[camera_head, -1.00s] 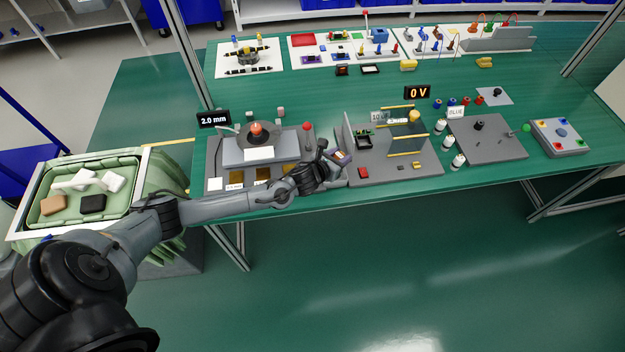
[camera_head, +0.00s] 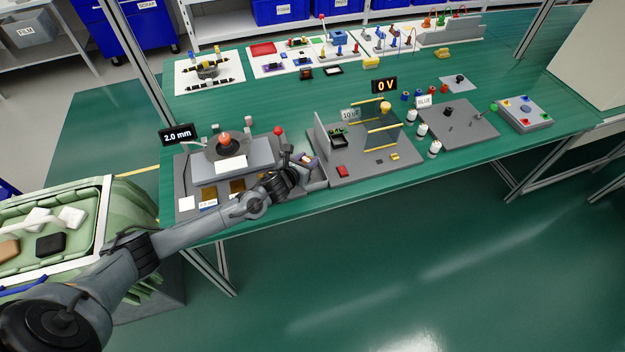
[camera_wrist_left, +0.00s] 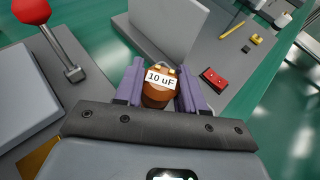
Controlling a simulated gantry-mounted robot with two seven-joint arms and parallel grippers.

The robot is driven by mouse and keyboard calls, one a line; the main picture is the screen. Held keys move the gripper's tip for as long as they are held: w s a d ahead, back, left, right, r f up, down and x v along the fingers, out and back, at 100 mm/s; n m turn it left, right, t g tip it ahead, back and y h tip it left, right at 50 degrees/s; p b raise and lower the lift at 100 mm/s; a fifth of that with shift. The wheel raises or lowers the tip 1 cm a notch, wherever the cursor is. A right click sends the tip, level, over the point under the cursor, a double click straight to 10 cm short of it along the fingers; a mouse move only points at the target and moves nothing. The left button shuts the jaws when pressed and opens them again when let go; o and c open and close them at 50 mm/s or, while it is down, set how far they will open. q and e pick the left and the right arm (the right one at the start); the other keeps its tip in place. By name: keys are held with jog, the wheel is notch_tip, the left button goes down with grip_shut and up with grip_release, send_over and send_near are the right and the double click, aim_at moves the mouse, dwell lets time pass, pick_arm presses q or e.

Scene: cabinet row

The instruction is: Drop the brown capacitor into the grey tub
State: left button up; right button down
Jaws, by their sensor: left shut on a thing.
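The brown capacitor (camera_wrist_left: 158,92), with a white "10 uF" label, is between the purple fingers of my left gripper (camera_wrist_left: 160,88), which is shut on it. In the head view my left gripper (camera_head: 303,158) is above the front of the bench, between the press-like fixture and the grey board with the upright plate; the capacitor is too small to make out well there. A grey tub (camera_head: 32,30) labelled "FILM" stands on a rack at the far upper left, well away from the gripper. My right gripper is not in view.
A red-knobbed lever (camera_head: 278,131) stands close left of the gripper. The upright grey plate (camera_wrist_left: 175,30) is just ahead. A green padded crate (camera_head: 100,225) with blocks is at left. A blue "SCRAP" bin (camera_head: 145,22) is at the back. Open floor lies before the bench.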

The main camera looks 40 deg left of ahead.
pick_arm(q)
jog(key=shift+f, duration=0.3)
jog(key=o, duration=1.1)
jog(key=shift+o, duration=0.2)
jog(key=shift+s, duration=0.1)
jog(key=p+v, duration=0.2)
jog(key=v, duration=0.8)
jog(key=shift+s+r, duration=0.2)
jog(key=shift+s, duration=0.15)
